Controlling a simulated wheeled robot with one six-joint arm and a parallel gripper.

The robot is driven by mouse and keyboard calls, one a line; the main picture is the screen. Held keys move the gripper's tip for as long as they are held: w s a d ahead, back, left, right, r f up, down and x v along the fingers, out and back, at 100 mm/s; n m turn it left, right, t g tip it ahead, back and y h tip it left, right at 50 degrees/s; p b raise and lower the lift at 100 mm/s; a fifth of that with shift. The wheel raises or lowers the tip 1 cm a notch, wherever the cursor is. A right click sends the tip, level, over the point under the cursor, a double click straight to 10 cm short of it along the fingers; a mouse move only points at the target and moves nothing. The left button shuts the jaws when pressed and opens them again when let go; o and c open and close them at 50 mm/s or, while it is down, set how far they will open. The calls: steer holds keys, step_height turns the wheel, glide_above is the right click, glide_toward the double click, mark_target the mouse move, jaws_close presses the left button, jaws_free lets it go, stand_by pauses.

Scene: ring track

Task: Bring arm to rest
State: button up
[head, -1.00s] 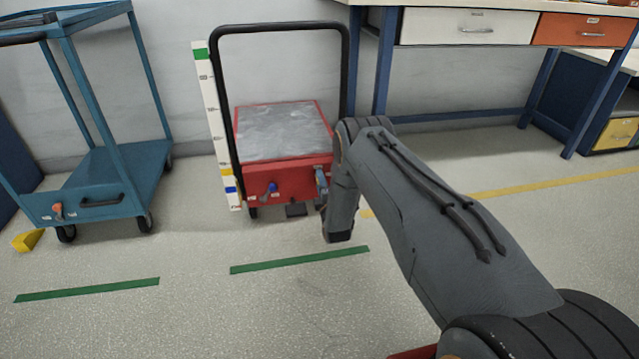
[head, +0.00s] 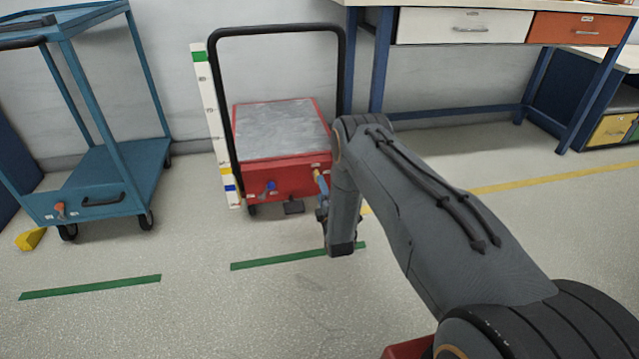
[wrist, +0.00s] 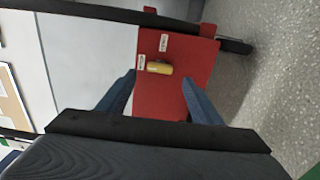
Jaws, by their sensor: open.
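My arm (head: 425,205) reaches forward from the lower right in the head view, bent down at its far end. My gripper shows in the wrist view (wrist: 160,90) as two blue fingers spread apart, open with nothing between them that I can see held. Beyond the fingers is the red front of the cart (head: 280,183), with a yellow knob (wrist: 159,68) that looks apart from the fingers. In the head view my wrist hides part of the cart's right side.
A blue trolley (head: 120,170) stands at the left, with a yellow block (head: 30,239) beside its wheel. A workbench (head: 450,50) with drawers stands at the back right. A striped post (head: 215,125) is beside the cart. Open floor with green strips (head: 90,287) lies in front.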

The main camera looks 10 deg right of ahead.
steer(key=shift+s, duration=0.6)
